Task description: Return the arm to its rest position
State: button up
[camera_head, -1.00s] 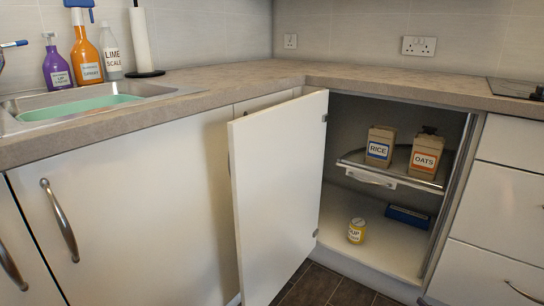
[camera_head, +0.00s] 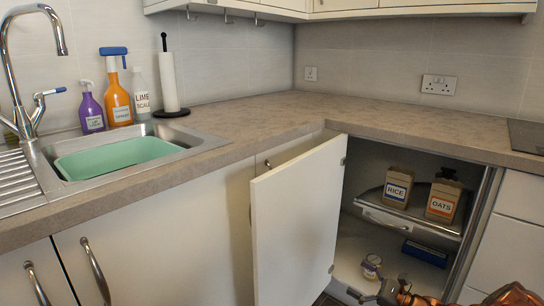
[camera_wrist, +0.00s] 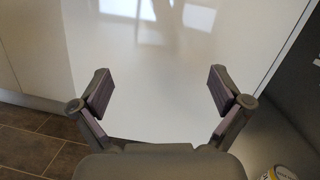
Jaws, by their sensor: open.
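My gripper (camera_wrist: 162,92) is open in the wrist view, with nothing between its two fingers. A glossy white cabinet door (camera_wrist: 160,45) fills the view behind the fingers; I cannot tell how near it is. In the head view, part of my arm shows at the bottom right, in front of the open corner cabinet. The open door (camera_head: 298,215) stands out to the left of that cabinet. A small yellow-and-white tin (camera_head: 371,266) stands on the cabinet floor, and part of it shows at the bottom right of the wrist view (camera_wrist: 278,173).
A pull-out shelf (camera_head: 372,194) holds a rice box (camera_head: 397,187) and an oats box (camera_head: 442,201). A blue box (camera_head: 425,253) lies below. The sink (camera_head: 110,155) and several bottles are at the left. Upper cabinets (camera_head: 330,8) hang above the counter. Brown floor tiles (camera_wrist: 35,140) are bare.

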jog(key=s+a+r+n+g+y+p, duration=0.1)
jog(key=s+a+r+n+g+p, duration=0.35)
jog(key=a+r, duration=0.45)
jog(key=s+a+r+n+g+y+p, duration=0.1)
jog(key=s+a+r+n+g+p, duration=0.3)
jog(key=a+r, duration=0.55)
jog(key=s+a+r+n+g+h+p, duration=0.2)
jog(key=s+r+n+g+p, duration=0.15)
jog(key=s+r, duration=0.35)
jog(key=s+a+r+n+g+h+p, duration=0.2)
jog(key=s+r+n+g+h+p, duration=0.15)
jog(key=s+r, duration=0.3)
jog(key=s+d+r+n+h+p, duration=0.1)
jog(key=s+r+n+h+p, duration=0.15)
jog(key=s+p, duration=0.35)
jog(key=s+d+r+n+h+p, duration=0.2)
jog(key=s+r+h+p, duration=0.15)
jog(key=s, duration=0.35)
jog(key=s+d+r+n+t+h+p, duration=0.2)
jog(key=s+d+r+h+p, duration=0.4)
jog(key=d, duration=0.6)
jog(key=shift+s+r+h+p, duration=0.35)
jog(key=shift+s+r+p, duration=1.05)
jog(key=shift+r+p, duration=0.15)
jog(key=shift+c, duration=0.3)
